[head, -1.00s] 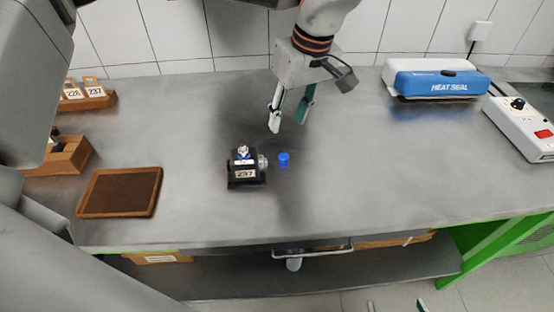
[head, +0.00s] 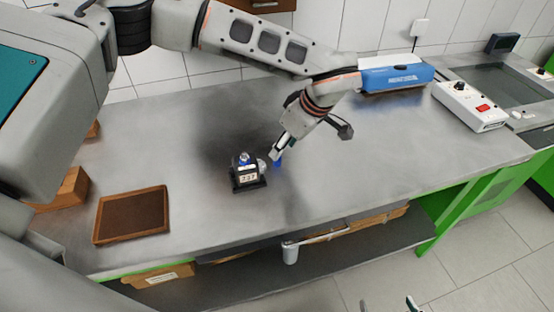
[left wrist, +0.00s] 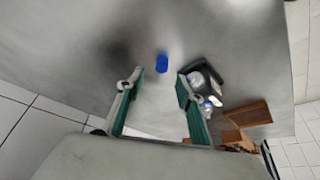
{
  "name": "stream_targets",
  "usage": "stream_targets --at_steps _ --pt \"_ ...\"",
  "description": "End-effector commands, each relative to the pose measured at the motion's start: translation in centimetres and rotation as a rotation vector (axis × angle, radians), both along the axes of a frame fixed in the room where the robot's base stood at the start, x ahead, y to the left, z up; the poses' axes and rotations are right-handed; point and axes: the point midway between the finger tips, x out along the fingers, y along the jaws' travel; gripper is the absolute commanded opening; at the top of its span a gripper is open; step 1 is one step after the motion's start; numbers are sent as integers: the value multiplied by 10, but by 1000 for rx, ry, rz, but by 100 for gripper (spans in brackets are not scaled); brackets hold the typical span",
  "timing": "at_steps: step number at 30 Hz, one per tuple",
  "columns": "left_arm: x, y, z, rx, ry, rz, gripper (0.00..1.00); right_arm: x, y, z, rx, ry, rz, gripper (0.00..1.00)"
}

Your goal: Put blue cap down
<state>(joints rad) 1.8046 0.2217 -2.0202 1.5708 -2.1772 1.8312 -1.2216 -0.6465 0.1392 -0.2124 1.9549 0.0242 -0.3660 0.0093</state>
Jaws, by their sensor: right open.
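The blue cap (head: 278,161) is on the grey bench just right of the black pump (head: 248,178). My left gripper (head: 279,149) is low beside the cap and partly covers it in the head view. In the left wrist view the left gripper (left wrist: 158,88) has its fingers wide apart. The cap (left wrist: 161,63) shows just beyond the gap between the fingertips, and the pump (left wrist: 204,80) is close to the right finger. I cannot tell whether a finger touches the cap. My right gripper (head: 388,304) shows only as spread fingertips at the bottom edge.
The blue heat sealer (head: 398,78) and a white box with a red switch (head: 470,106) are at the back right. The bench right of the cap is clear.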

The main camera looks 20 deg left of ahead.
Motion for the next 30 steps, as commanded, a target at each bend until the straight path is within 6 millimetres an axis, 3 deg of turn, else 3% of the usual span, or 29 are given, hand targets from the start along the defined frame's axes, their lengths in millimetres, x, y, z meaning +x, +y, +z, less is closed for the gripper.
stream_targets --at_steps 11,20,24,30 --pt "4 15 -44 -2 2 0 37 4 0 12 1 -13 0 79" --pt "5 17 -48 -1 -1 -2 37 3 0 11 0 -10 1 79" --pt "5 17 -48 -1 -1 -2 9 1 0 9 0 -6 1 79" --pt "5 16 -48 0 -1 -3 7 0 0 7 -1 -3 1 79"
